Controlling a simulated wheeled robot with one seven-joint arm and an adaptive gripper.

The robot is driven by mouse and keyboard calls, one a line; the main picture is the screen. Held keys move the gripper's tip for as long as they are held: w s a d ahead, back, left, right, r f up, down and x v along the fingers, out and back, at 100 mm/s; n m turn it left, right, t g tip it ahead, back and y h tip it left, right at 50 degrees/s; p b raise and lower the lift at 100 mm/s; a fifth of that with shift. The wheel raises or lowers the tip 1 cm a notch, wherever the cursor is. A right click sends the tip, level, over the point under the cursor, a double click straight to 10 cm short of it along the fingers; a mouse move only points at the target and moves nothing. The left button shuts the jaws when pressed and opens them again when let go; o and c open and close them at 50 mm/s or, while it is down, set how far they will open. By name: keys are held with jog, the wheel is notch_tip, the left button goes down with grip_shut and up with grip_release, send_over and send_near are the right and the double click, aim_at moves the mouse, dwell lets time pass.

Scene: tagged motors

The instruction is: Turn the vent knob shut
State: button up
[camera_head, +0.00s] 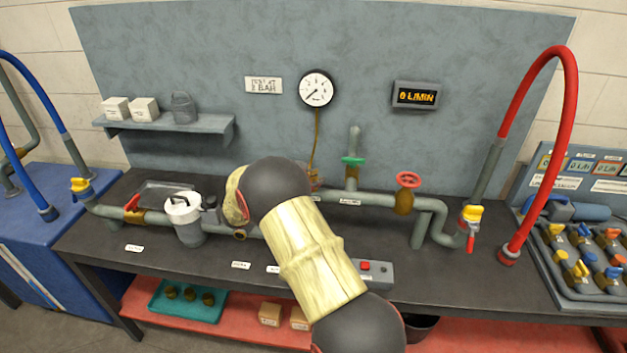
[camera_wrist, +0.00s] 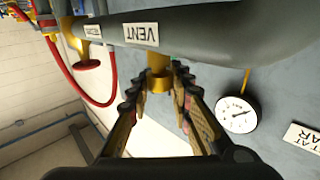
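In the wrist view a white VENT label (camera_wrist: 140,33) is fixed to the thick grey pipe (camera_wrist: 215,35). A short brass fitting (camera_wrist: 158,77) projects from the pipe beside this label. My gripper (camera_wrist: 158,92) has its two fingers apart, with the tips on either side of the brass fitting. I cannot tell whether either finger touches it. No knob shape shows clearly between the fingers. In the head view my arm hides most of my gripper and part of the pipe. A green handle (camera_head: 352,161) sits on an upright pipe stub right of my arm.
A red handwheel (camera_head: 408,180) stands right of the stub. The pressure gauge (camera_head: 316,89) is on the back panel; it also shows in the wrist view (camera_wrist: 238,115). A red hose (camera_head: 574,100) arches at right. A grey button box (camera_head: 365,273) stands on the bench.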

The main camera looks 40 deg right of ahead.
jog(key=o, duration=0.4)
jog(key=shift+o, duration=0.2)
jog(key=w+a, duration=0.1)
jog(key=a, duration=1.1)
jog(key=shift+w, duration=0.1)
